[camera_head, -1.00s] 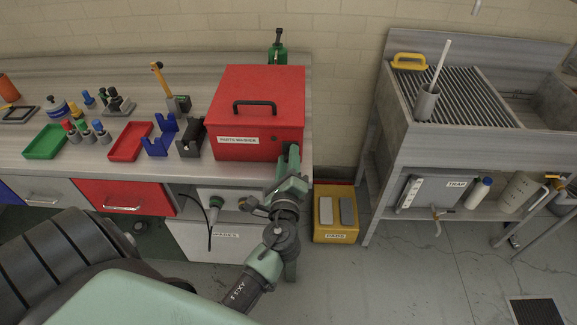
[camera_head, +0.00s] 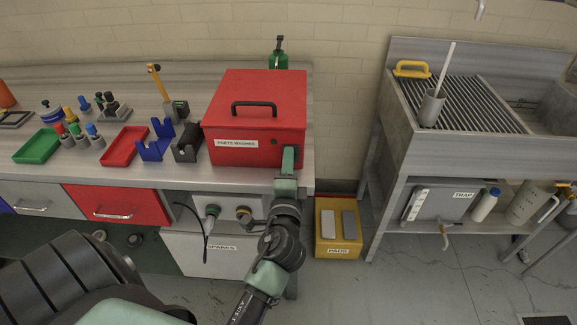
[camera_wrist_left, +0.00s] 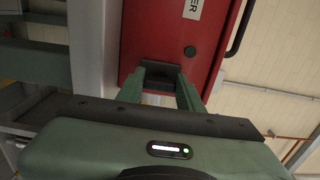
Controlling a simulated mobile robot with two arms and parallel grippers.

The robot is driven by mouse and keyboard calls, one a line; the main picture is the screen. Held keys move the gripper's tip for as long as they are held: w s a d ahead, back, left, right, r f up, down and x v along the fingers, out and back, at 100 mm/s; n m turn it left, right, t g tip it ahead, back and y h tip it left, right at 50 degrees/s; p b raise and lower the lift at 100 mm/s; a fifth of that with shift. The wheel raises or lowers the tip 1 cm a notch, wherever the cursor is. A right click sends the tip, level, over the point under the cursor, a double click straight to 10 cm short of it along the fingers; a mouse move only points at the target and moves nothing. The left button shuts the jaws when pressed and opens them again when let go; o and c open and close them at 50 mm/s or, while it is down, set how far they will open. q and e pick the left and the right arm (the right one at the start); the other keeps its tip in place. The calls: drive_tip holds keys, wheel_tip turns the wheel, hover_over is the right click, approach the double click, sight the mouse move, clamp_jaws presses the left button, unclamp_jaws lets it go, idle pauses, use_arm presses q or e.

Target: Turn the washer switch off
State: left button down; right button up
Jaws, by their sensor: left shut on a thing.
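The red parts washer (camera_head: 258,100), a box with a black lid handle (camera_head: 254,104), sits on the bench. My left gripper (camera_head: 289,160) is at the lower right of its front face, upright in the head view. In the left wrist view, the gripper's two green fingers (camera_wrist_left: 161,84) are closed around a dark block, the washer switch (camera_wrist_left: 161,70), on the red front. The fingers hide the switch in the head view, and its on or off position cannot be told. A small round dark button (camera_wrist_left: 190,51) is beside it. My right gripper is not in view.
Blue and black holders (camera_head: 186,146), a red tray (camera_head: 124,147) and a green tray (camera_head: 38,147) stand left of the washer. A yellow pads bin (camera_head: 338,251) is on the floor at right, before the sink unit (camera_head: 420,150).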

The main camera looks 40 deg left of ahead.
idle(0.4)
use_arm(q)
drive_tip(key=c, duration=0.9)
unclamp_jaws()
